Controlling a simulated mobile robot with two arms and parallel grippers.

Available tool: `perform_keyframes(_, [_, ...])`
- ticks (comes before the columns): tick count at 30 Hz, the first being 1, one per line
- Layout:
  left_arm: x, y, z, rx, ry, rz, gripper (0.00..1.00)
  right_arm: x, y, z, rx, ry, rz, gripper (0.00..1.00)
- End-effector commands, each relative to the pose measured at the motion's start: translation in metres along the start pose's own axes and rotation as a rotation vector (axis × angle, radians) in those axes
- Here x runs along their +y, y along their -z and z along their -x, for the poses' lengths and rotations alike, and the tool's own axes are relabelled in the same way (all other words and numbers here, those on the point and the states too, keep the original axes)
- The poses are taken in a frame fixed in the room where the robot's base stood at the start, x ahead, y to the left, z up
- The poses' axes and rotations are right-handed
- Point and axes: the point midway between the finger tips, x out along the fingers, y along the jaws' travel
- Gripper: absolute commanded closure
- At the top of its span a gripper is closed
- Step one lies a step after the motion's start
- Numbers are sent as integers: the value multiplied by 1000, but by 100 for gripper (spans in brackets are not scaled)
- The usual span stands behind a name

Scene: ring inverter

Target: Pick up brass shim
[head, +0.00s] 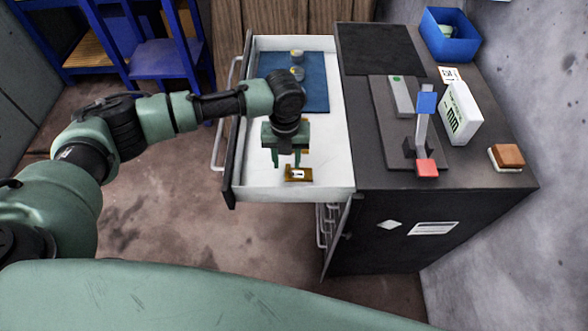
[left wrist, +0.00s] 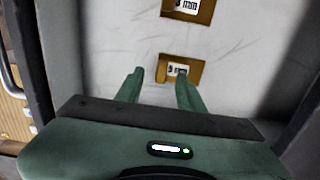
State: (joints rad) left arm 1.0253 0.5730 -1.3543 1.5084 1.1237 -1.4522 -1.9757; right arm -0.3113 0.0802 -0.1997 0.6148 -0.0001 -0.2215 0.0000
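A brass shim (head: 298,174) with a white label lies on the white floor of the open drawer, near its front end in the head view. A second piece of brass (head: 305,150) shows just behind my left gripper (head: 286,164) and is mostly hidden. In the left wrist view, one brass shim (left wrist: 190,72) lies by the fingertips and another brass shim (left wrist: 188,9) lies at the top edge. My left gripper (left wrist: 160,73) points down into the drawer, its fingers apart with nothing held. Its right finger overlaps the lower shim in that view; contact cannot be told. My right gripper is out of view.
The drawer (head: 335,160) has raised walls around the gripper. A blue mat (head: 315,95) with two small round pieces (head: 297,73) lies at its back. Right of it, the dark cabinet top carries a grey fixture (head: 398,95), a white box (head: 460,113) and a blue bin (head: 449,40).

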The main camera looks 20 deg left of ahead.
Motion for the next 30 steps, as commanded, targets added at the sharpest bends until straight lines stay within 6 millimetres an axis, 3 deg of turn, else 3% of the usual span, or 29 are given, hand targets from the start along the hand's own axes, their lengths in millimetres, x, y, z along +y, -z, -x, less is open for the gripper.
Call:
perform_keyframes(1, [-1, 3, -5, 4, -2, 0, 62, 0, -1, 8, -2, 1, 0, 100])
perform_keyframes(6, [-1, 3, -27, 1, -2, 0, 62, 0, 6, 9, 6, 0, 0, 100])
perform_keyframes(14, [-1, 2, -31, 0, -1, 0, 62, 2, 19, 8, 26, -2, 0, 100])
perform_keyframes(18, [-1, 2, -30, 0, -1, 0, 98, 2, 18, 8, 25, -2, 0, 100])
perform_keyframes(30, [-1, 2, -30, 0, -1, 1, 100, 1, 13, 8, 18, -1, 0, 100])
